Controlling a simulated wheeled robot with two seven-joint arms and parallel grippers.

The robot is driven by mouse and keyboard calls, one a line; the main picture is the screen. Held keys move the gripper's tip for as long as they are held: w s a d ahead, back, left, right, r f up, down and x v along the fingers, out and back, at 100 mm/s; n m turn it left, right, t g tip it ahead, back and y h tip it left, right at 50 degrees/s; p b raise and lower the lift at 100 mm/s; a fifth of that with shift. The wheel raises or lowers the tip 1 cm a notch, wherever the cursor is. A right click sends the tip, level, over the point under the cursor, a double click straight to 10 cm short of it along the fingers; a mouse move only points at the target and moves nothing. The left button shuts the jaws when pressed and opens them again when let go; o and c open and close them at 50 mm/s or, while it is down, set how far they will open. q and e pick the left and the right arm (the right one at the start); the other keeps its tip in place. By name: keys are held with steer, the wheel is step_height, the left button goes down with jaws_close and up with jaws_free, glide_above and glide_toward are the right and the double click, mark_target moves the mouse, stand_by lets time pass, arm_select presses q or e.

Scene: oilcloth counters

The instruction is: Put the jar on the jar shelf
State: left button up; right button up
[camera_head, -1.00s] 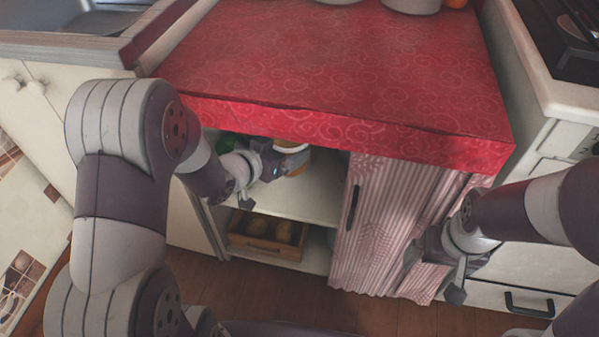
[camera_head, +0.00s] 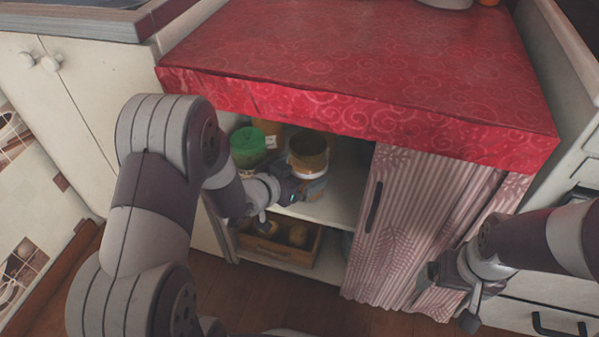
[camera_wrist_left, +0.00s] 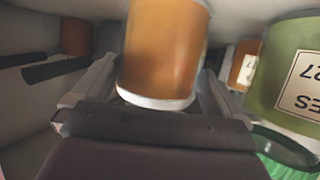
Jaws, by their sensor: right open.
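The jar (camera_head: 308,150), amber with a white band, is in the open cupboard bay under the red counter. In the left wrist view the amber jar (camera_wrist_left: 163,50) stands between my left gripper's fingers, which appear closed on its sides. My left gripper (camera_head: 298,188) reaches into the bay at upper shelf (camera_head: 335,200) height. Whether the jar's base touches the shelf is hidden. A green jar (camera_head: 247,146) stands to the left, and its label shows in the left wrist view (camera_wrist_left: 300,75). My right gripper (camera_head: 462,294) is open and empty before the striped curtain.
Another amber jar (camera_wrist_left: 243,65) with a label stands behind the green one. Dark handles (camera_wrist_left: 50,68) lie at the left of the wrist view. A wooden crate (camera_head: 305,258) sits on the lower shelf. The red counter (camera_head: 370,60) overhangs the bay; the curtain (camera_head: 400,225) covers its right side.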

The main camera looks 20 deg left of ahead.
arm_select(q)
steer(key=shift+r, duration=0.15)
steer(key=s+a+r+n+g+y+p, duration=0.1)
steer(key=s+a+r+g+y+p, duration=0.15)
steer(key=s+a, duration=0.2)
steer(key=s+a+r+n+g+y+p, duration=0.1)
steer(key=s+a+g+y+p, duration=0.1)
steer(key=s+a+p, duration=0.3)
steer(key=s+d+r+n+g+b, duration=0.1)
steer(key=s+d+r+n+g, duration=0.1)
steer(key=s+d+g, duration=0.4)
steer(key=s+y, duration=0.1)
steer(key=s, duration=0.2)
steer(key=shift+s+r+n+b, duration=0.3)
steer(key=shift+s+r+b, duration=0.05)
steer(key=shift+s, duration=0.05)
stand_by(0.4)
